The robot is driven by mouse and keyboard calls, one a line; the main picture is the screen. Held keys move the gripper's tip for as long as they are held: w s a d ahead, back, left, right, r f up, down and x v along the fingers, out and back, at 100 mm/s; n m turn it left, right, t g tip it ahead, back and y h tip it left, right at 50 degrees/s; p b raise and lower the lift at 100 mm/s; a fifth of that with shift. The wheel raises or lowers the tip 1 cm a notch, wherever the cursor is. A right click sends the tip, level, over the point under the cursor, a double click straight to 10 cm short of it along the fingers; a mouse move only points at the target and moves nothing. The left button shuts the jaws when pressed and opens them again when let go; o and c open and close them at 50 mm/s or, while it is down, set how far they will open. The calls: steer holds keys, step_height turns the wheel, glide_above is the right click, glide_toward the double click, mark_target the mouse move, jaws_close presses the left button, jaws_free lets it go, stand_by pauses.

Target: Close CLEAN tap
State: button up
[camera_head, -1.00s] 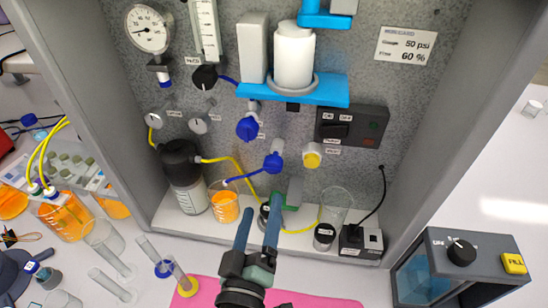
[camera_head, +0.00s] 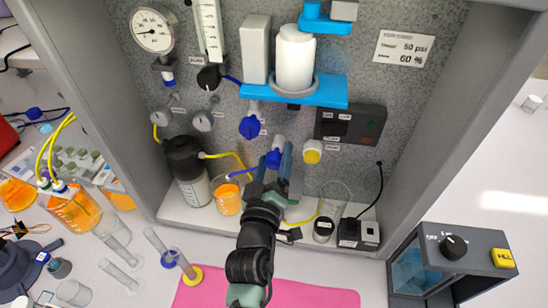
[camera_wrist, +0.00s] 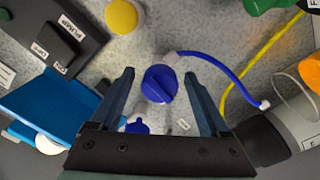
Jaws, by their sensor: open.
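Two blue taps sit on the grey panel, an upper one (camera_head: 250,127) and a lower one (camera_head: 273,158). Their small labels are too blurred to read, so I cannot tell which is marked CLEAN. My gripper (camera_head: 276,168) is open at the lower blue tap and partly covers it. In the wrist view, a round blue knob (camera_wrist: 160,84) with a raised bar lies between the two open fingers (camera_wrist: 160,76), with a gap on each side. A blue tube (camera_wrist: 215,62) leads off beside it. Another blue part (camera_wrist: 137,126) shows lower, near the left finger.
A yellow knob (camera_head: 312,152) is right of the lower tap, below the pump switch box (camera_head: 350,124). A blue shelf (camera_head: 325,92) with a white canister juts out above. A dark-capped bottle (camera_head: 192,180) and an orange beaker (camera_head: 227,197) stand below left.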

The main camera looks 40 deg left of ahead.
jaws_close()
stand_by(0.4)
steer(key=shift+m, duration=0.3)
steer(key=m+b, duration=0.3)
steer(key=shift+f+m, duration=0.2)
steer(key=shift+m, duration=0.1)
steer(key=m+b, duration=0.4)
steer(key=shift+d+m, duration=0.1)
steer(key=shift+m, duration=0.2)
steer(key=m+b, duration=0.2)
steer(key=m, duration=0.2)
steer(key=shift+r+m+b, duration=0.1)
steer(key=shift+m+b, duration=0.2)
steer(key=shift+b, duration=0.05)
steer(key=shift+m+b, duration=0.85)
steer(key=shift+m, duration=1.45)
steer(key=shift+r, duration=0.1)
